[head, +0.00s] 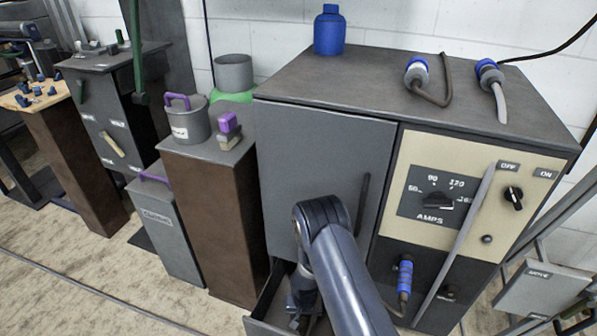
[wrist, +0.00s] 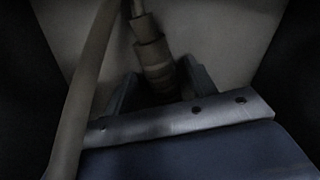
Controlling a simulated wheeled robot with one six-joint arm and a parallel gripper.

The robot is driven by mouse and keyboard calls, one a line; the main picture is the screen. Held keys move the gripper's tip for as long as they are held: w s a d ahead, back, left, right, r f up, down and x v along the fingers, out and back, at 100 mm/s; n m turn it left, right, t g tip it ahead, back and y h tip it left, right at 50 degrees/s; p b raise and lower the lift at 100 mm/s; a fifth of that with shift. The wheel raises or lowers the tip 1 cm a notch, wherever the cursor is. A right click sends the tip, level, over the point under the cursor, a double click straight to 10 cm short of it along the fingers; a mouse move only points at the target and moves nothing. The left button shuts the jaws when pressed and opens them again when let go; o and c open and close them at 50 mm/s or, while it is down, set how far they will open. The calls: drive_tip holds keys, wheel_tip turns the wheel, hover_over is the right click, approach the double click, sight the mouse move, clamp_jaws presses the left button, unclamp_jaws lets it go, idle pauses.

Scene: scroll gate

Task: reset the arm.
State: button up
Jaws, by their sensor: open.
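My arm reaches down in the head view into an open drawer (head: 262,327) low at the front of the grey cabinet (head: 322,160). My gripper (head: 301,312) is mostly hidden there by my own arm. In the dark wrist view its two fingers (wrist: 159,76) stand apart. A cable connector (wrist: 150,50) lies between or just beyond them; I cannot tell whether they touch it. A thick cable (wrist: 88,90) runs down the left of that view, close by my gripper.
The drawer walls close in around my gripper. The welding panel (head: 435,170) with knobs and a blue plug (head: 405,275) is to the right. A brown pedestal (head: 215,215) with a pot (head: 190,122) stands left. A blue bottle (head: 329,32) is on the cabinet top.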

wheel_tip(320, 180, up, 4)
drive_tip(key=p, duration=0.2)
drive_tip(key=shift+r+p, duration=0.25)
drive_tip(key=shift+p, duration=0.15)
drive_tip(key=shift+r, duration=0.1)
